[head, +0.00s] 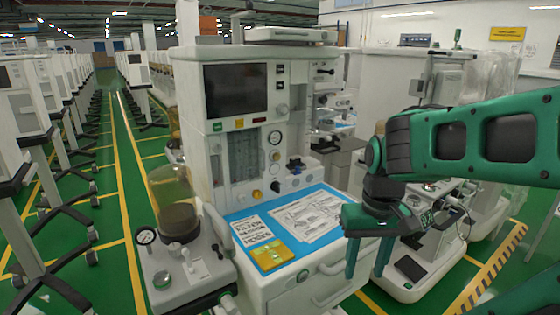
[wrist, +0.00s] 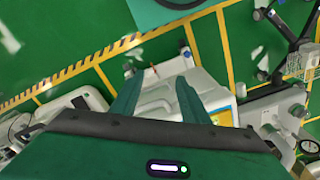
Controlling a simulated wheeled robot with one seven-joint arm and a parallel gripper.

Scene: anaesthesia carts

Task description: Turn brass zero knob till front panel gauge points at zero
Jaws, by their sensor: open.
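The anaesthesia cart's front panel (head: 240,150) stands upright left of centre in the head view. Two small round gauges sit one above the other on its right part: an upper gauge (head: 274,137) and a lower gauge (head: 276,155). Their needles are too small to read. A small brass-coloured knob (head: 257,194) is low on the panel, above the worktop. My gripper (head: 368,257) is open and empty, pointing down in front and to the right of the cart, well away from the knob. Its two green fingers also show spread in the wrist view (wrist: 159,76).
Another cart (head: 425,215) is behind my arm. Green floor is open at the left.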

